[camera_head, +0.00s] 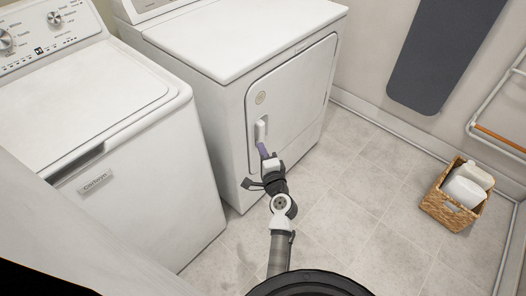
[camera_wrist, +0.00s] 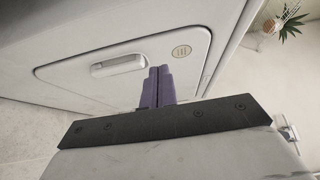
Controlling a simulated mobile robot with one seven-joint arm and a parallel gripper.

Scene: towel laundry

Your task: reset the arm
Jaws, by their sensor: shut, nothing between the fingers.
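My gripper (camera_head: 263,150) is at the end of my extended arm, in front of the dryer (camera_head: 225,90). Its two purple fingers (camera_wrist: 157,86) are closed together with nothing between them. The dryer's front door (camera_head: 292,95) is shut. The door handle (camera_head: 260,130) is just above the fingertips in the head view. In the wrist view, the handle (camera_wrist: 118,65) lies to the left of the fingertips. I cannot tell whether the fingers touch the door.
A white top-loading washer (camera_head: 100,100) stands left of the dryer. A wicker basket (camera_head: 440,211) with white bottles sits on the floor at right. An ironing board (camera_head: 440,50) and a rack (camera_head: 497,110) are on the right wall. The tiled floor (camera_head: 350,195) between is clear.

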